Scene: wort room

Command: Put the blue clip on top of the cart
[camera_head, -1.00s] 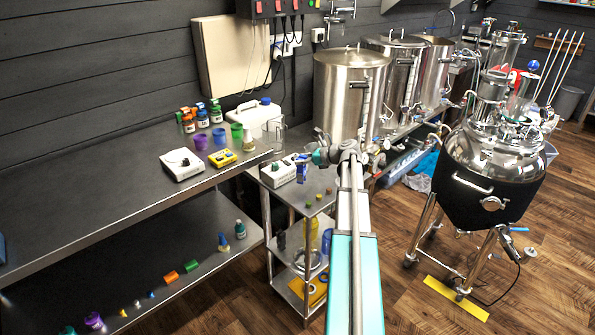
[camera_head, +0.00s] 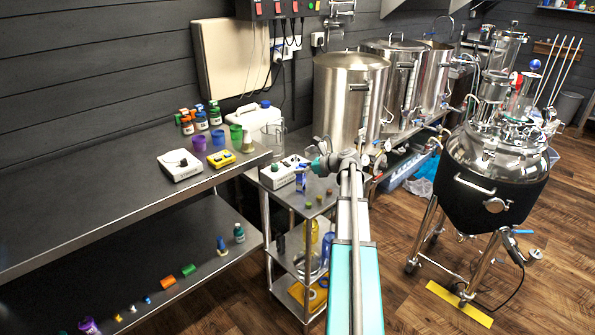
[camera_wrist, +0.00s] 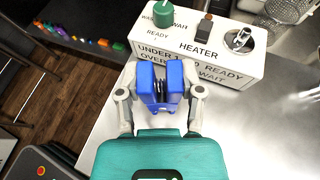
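The blue clip (camera_wrist: 161,84) sits between the fingers of my gripper (camera_wrist: 159,95) in the wrist view, with a finger against each side. In the head view the blue clip (camera_head: 301,179) shows just left of my gripper (camera_head: 318,168). The cart (camera_head: 321,207) is a small steel stand with shelves, between the long bench and the kettles. Its bare steel top (camera_wrist: 258,128) shows below and right of the clip in the wrist view. The clip is over the cart top, close to the heater box; I cannot tell whether it touches the top.
A white heater box (camera_wrist: 205,40) stands on the cart just beyond the clip. A glass beaker (camera_head: 272,136) is behind left. Steel kettles (camera_head: 347,90) stand behind. The cart top right of the clip is clear in the wrist view.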

